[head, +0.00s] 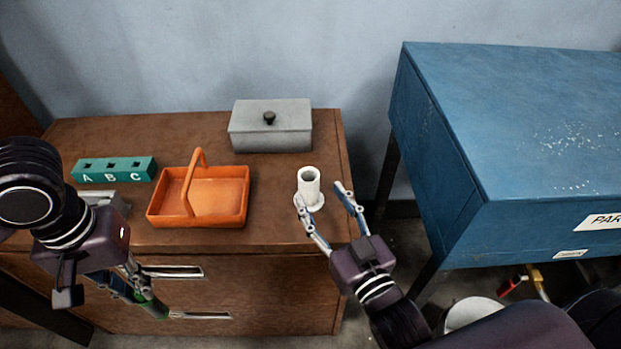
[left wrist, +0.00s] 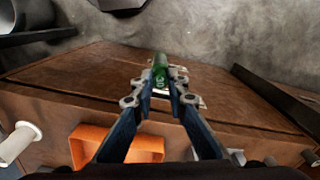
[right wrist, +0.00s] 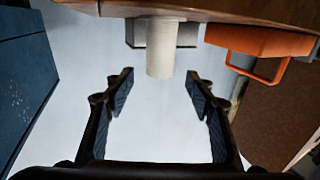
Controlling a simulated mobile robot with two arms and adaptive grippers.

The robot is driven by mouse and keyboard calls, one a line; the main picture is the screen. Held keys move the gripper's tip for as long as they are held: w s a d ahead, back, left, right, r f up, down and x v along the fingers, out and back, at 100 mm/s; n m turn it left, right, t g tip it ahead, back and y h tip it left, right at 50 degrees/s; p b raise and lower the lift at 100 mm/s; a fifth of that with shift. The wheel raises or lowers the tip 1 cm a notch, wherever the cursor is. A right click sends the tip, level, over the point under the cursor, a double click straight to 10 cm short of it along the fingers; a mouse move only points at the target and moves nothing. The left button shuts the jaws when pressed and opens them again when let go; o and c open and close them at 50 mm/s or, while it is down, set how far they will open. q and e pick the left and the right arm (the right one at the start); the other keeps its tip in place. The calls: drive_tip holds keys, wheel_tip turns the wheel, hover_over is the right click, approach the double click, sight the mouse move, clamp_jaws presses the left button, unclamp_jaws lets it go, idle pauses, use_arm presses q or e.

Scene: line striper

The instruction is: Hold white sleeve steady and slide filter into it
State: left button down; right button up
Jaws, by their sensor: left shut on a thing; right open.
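The white sleeve (head: 309,188) stands upright on a round base near the right front of the brown cabinet top, its open end up. In the right wrist view the sleeve (right wrist: 160,48) lies ahead of my right gripper (right wrist: 160,77), roughly in line with the gap between the fingers. My right gripper (head: 321,194) is open, its fingertips close to the sleeve but not closed on it. My left gripper (head: 141,288) is shut on a green cylinder, apparently the filter (left wrist: 160,70), in front of the drawers and below the cabinet top. The fingers partly hide the filter.
An orange basket (head: 230,221) with a raised handle stands left of the sleeve. A grey lidded box (head: 270,135) is behind it. A teal block marked A B C (head: 115,170) sits at the left. A blue cabinet (head: 500,120) stands to the right.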

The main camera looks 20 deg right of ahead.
sight(313, 185)
drive_tip(key=w, duration=0.6)
drive_tip(key=shift+w+a, duration=0.4)
drive_tip(key=c, duration=1.3)
